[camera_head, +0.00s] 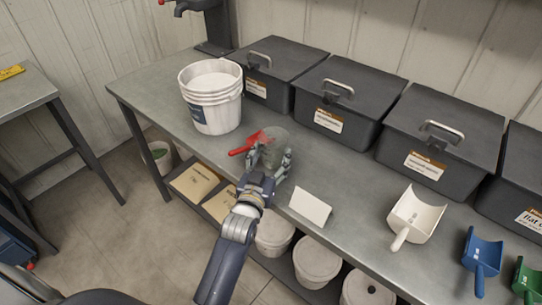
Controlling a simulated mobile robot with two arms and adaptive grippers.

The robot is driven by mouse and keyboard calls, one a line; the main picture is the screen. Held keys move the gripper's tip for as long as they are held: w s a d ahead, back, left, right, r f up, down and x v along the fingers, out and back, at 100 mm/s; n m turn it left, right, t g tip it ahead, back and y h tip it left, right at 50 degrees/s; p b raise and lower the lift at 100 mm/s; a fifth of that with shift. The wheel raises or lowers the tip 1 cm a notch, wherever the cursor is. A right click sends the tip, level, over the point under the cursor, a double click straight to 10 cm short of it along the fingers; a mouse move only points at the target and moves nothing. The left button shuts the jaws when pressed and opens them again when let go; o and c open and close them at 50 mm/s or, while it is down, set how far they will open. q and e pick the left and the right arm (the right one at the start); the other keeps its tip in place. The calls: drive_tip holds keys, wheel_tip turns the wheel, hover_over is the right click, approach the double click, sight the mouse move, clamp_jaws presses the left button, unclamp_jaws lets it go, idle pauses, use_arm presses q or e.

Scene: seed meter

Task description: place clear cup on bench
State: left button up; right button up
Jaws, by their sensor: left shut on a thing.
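The clear cup (274,142) is a see-through grey cup at the front of the grey bench (165,93). My left gripper (270,158) is around the cup from the front and shut on it. The cup looks upright. I cannot tell whether its base touches the bench top, because the gripper hides its lower part. A red scoop (250,144) lies beside and partly behind the cup, on its left. My right gripper is not in view.
A white bucket (212,97) stands left of the cup. Dark lidded bins (338,98) line the back. A white card (310,206), white scoop (414,217) and blue scoop (482,257) are to the right. Bench top between cup and bins is clear.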

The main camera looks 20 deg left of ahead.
use_arm(q)
drive_tip(key=shift+f, duration=0.15)
drive_tip(key=o, duration=0.9)
